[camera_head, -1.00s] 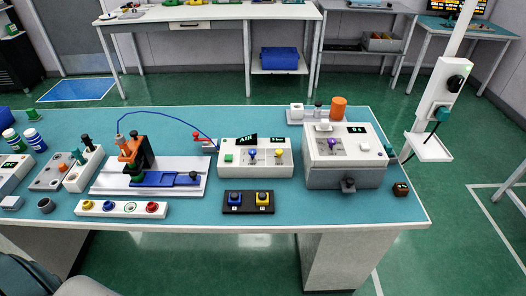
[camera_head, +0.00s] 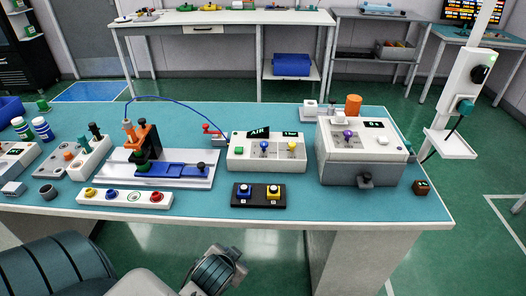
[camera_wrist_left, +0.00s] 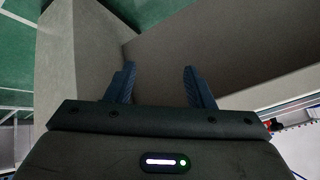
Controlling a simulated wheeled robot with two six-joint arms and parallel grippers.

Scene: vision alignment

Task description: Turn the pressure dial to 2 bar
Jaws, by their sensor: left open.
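The white AIR box (camera_head: 266,158) stands on the bench with a blue knob (camera_head: 264,146) and a yellow knob (camera_head: 292,147) on its sloped face. A small dark display (camera_head: 290,134) is at its top right; its digits are too small to read. Right of it, a larger grey-white box carries a purple knob (camera_head: 348,135) and a display (camera_head: 374,125). I cannot tell for certain which knob is the pressure dial. My left gripper (camera_wrist_left: 158,70) is open and empty in the left wrist view, facing plain grey panels. My right gripper is not in view.
A two-button panel (camera_head: 258,195) and a strip of coloured buttons (camera_head: 124,198) lie along the bench's front edge. A fixture with an orange clamp (camera_head: 142,137) and blue hose stands left of the AIR box. A small brown block (camera_head: 421,187) sits at the right.

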